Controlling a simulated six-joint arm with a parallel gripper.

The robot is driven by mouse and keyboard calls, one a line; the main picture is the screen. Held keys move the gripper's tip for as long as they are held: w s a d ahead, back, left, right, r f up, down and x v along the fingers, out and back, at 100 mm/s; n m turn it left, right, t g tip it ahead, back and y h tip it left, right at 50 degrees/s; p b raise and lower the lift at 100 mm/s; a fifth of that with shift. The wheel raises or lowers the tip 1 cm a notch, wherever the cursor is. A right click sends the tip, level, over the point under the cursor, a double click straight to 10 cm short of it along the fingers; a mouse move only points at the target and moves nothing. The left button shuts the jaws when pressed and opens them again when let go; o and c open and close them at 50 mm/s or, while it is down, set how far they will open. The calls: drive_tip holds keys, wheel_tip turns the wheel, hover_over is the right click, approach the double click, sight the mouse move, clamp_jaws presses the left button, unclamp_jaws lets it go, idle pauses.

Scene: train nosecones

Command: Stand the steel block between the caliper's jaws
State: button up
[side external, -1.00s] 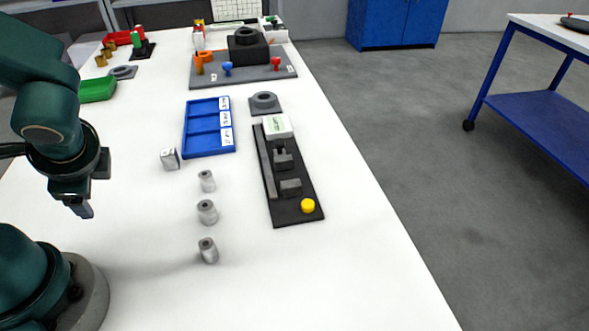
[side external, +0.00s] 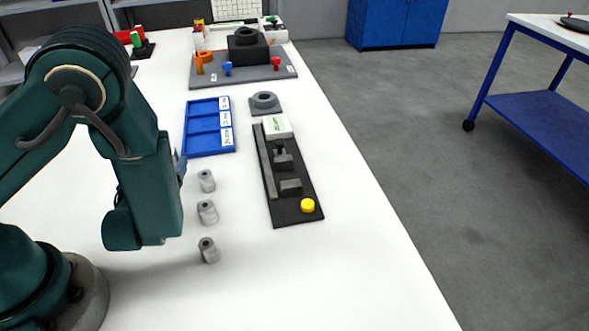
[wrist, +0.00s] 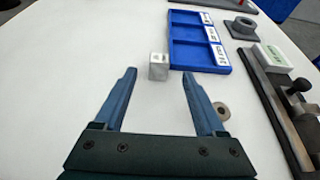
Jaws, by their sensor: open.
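The steel block (wrist: 158,67) is a small silvery cube on the white table, in the wrist view just beyond my fingertips and beside the blue tray's near left corner. In the side view my arm hides it. My gripper (wrist: 159,80) is open and empty, its two blue fingers pointing toward the block with a gap between them and it. In the side view only a bit of a finger (side external: 180,165) shows past my arm. The caliper (side external: 283,170) is a dark fixture with a long bar, jaw blocks, a white display box and a yellow button, right of the tray.
A blue three-compartment tray (side external: 208,143) with labels lies left of the caliper. Three grey cylinders (side external: 207,212) stand in a line in front of it; one also shows beside my right finger in the wrist view (wrist: 222,111). A grey ring base (side external: 263,102) sits behind the caliper.

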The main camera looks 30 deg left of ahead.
drive_tip(key=shift+x, duration=2)
clamp_jaws()
